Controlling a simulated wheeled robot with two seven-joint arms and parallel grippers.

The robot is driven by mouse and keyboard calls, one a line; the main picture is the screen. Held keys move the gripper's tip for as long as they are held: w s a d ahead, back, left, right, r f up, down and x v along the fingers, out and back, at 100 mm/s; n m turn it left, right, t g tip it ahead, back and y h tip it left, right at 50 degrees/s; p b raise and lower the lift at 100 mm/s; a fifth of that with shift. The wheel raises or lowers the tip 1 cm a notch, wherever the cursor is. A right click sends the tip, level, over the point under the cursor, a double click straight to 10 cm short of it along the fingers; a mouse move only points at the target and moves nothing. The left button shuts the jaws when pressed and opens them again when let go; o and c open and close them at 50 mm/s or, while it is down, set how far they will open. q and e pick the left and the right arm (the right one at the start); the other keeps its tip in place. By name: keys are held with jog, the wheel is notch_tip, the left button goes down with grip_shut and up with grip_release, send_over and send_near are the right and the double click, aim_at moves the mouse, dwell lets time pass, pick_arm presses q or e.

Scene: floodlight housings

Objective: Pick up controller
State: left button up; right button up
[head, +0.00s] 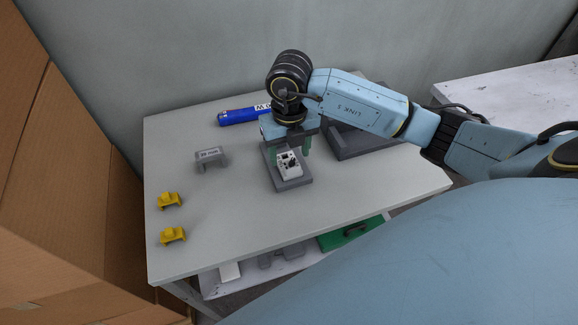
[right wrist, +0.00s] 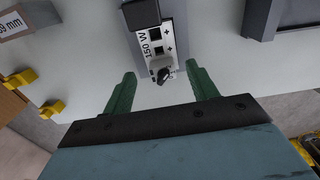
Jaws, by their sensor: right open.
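The controller, a small white box with black parts (head: 289,164), sits on a grey holder (head: 296,184) on the table. In the right wrist view the controller (right wrist: 155,48) shows a "150 W" label and a dark knob-like part at its near end. My right gripper (head: 290,152) is at the controller, over the holder's back end. My left gripper is not in view.
A blue cylinder (head: 238,116) lies at the back of the table. A dark grey tray (head: 370,146) stands behind right. A grey bracket (head: 211,158) and two yellow clips (head: 169,200) are at left. The table's front (head: 240,230) is clear. A green board (head: 350,235) is below.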

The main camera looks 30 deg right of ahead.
aim_at(288, 163)
notch_tip(288, 163, down, 3)
jog(key=shift+d+r, duration=0.1)
jog(key=shift+f, duration=0.2)
jog(key=c, duration=0.5)
jog(key=shift+r, duration=0.1)
jog(key=c, duration=0.6)
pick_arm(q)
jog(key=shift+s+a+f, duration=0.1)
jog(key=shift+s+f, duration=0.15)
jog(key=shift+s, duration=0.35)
pick_arm(e)
jog(key=shift+c, duration=0.5)
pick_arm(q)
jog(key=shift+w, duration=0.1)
